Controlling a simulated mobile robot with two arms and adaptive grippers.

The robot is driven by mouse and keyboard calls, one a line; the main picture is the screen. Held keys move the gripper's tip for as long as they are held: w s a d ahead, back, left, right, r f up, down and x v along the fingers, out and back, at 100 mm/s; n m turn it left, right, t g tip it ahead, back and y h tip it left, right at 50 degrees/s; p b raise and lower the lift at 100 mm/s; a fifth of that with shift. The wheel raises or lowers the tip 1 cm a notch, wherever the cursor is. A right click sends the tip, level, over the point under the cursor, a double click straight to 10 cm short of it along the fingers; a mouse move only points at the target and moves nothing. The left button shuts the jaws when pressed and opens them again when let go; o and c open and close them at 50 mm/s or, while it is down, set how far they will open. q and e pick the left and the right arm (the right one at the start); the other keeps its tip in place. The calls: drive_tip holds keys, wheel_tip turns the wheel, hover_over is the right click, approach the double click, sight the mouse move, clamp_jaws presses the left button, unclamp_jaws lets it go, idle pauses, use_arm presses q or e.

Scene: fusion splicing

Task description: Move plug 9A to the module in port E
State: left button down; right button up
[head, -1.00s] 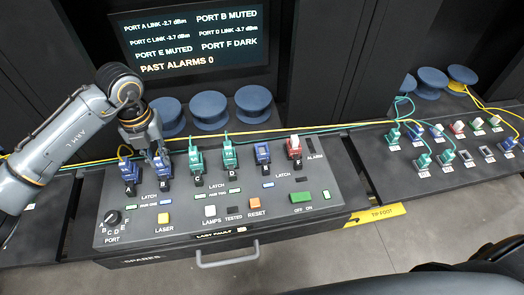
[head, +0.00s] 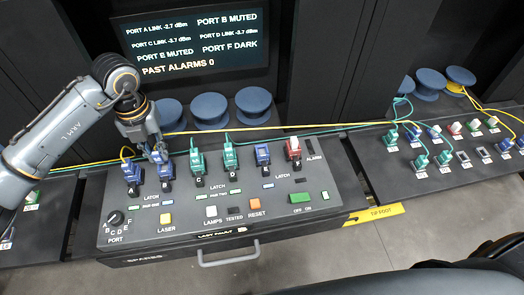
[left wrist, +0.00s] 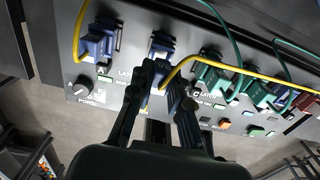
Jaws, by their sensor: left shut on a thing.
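My left gripper (head: 156,153) is over port B, shut on a blue plug with a yellow cable (left wrist: 174,74). The left wrist view shows its two fingers around the plug, partly hiding it. The blue module at port B (head: 165,184) is just below; I cannot tell whether plug and module still touch. The module in port E (head: 263,155) is blue, with no cable seen on it. It stands between the green plug at port D (head: 230,158) and the red module at port F (head: 293,150). Plug labels are unreadable. My right gripper is not in view.
A blue plug with a yellow cable stands at port A (head: 131,172), close left of my gripper. A green plug stands at port C (head: 197,165). Yellow and green cables cross behind the ports. The screen (head: 195,40) reads ports B and E muted, port F dark.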

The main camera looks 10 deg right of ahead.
sight(155, 150)
use_arm(q)
drive_tip(key=shift+r+p, duration=0.7)
drive_tip(key=shift+r, duration=0.85)
